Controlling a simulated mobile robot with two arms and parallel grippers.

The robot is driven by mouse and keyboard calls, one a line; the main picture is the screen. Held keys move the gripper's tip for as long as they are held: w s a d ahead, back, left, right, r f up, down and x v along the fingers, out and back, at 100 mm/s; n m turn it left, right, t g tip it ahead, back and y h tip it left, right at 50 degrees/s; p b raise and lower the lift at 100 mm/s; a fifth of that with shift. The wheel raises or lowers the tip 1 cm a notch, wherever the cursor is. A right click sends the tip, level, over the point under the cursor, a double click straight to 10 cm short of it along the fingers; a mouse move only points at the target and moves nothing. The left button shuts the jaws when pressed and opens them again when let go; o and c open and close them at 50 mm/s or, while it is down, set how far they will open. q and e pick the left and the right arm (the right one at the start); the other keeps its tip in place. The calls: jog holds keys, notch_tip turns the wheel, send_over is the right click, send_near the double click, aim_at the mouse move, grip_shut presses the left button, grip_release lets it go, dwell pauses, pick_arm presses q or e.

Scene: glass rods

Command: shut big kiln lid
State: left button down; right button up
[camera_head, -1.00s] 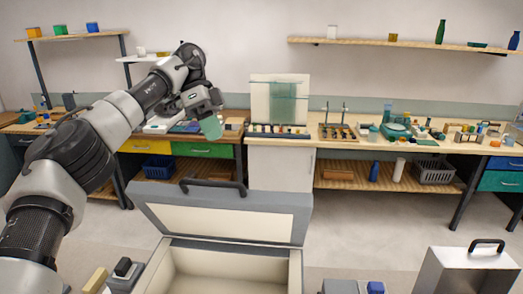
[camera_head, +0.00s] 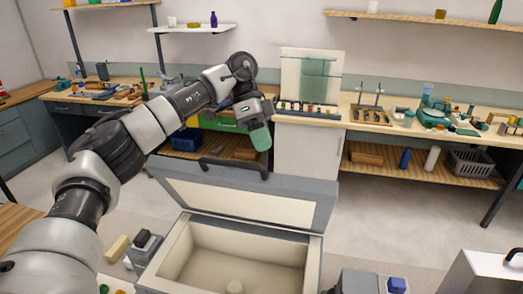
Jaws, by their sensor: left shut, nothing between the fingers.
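The big kiln (camera_head: 312,268) stands open in front of me, with a grey rim and a cream lining. Its lid (camera_head: 325,205) is raised at the far side, its cream inner panel facing me. A dark handle (camera_head: 234,166) sits on the lid's top edge. My left gripper (camera_head: 261,138) is shut, its green fingertips hanging above and slightly right of the handle in the picture. It seems apart from the lid; the exact depth gap I cannot tell. My right gripper is out of view.
A smaller metal box with a dark handle (camera_head: 490,274) stands at the lower right. Small blocks and controls (camera_head: 118,249) flank the kiln. Workbenches with glass tools and a shelf basket (camera_head: 470,162) line the back wall. Open floor lies between.

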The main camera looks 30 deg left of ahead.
pick_arm(q)
jog(key=s, duration=0.1)
jog(key=s+p, duration=0.1)
jog(key=d, duration=0.1)
jog(key=shift+s+f, duration=0.3)
jog(key=shift+s, duration=0.1)
jog(key=shift+s+d+f+p, duration=0.25)
jog(key=shift+s+f+p, duration=0.05)
jog(key=shift+s+f, duration=0.05)
jog(key=shift+f, duration=0.1)
